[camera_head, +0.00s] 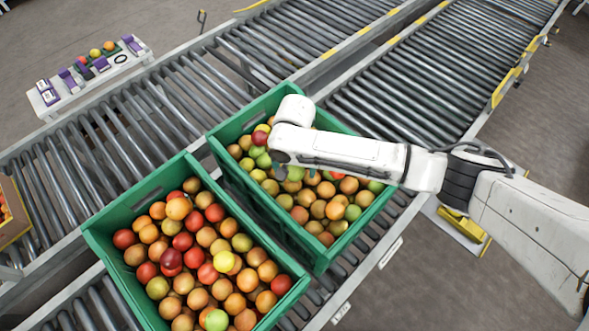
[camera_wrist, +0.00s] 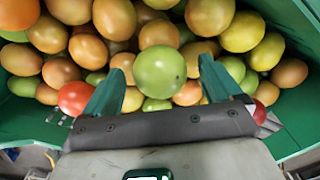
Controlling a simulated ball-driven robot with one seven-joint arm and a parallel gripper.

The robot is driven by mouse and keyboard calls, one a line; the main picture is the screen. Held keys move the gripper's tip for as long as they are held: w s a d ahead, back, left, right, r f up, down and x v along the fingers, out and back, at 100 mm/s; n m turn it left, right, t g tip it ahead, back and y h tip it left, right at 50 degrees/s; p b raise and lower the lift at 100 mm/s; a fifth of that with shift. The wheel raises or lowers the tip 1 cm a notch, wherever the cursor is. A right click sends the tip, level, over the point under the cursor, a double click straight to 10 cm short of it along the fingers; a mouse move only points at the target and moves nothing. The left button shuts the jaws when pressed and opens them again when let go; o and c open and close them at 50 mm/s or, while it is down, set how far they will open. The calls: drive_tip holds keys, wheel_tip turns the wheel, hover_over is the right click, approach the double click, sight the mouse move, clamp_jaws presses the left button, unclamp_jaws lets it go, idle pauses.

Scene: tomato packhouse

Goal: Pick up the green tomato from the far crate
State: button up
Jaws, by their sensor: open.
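The far green crate (camera_head: 228,130) stands on the roller conveyor, filled with orange, yellow-green, green and a few red tomatoes. My arm reaches over it from the right, and its wrist hides part of the fruit. In the wrist view, my gripper (camera_wrist: 160,66) is open, with one teal finger on each side of a green tomato (camera_wrist: 160,72). This tomato looks larger and nearer than the fruit around it. Gaps show between it and both fingers. Which green tomato this is in the head view, I cannot tell for sure.
A second green crate (camera_head: 103,240) of mostly red and orange tomatoes stands close at the lower left. The far crate's green wall (camera_wrist: 290,125) is close to my gripper's right side. A white bench (camera_head: 128,62) with purple items stands beyond the conveyor (camera_head: 150,112).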

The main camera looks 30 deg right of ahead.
drive_tip(key=c, duration=0.8)
drive_tip(key=shift+c, duration=0.2)
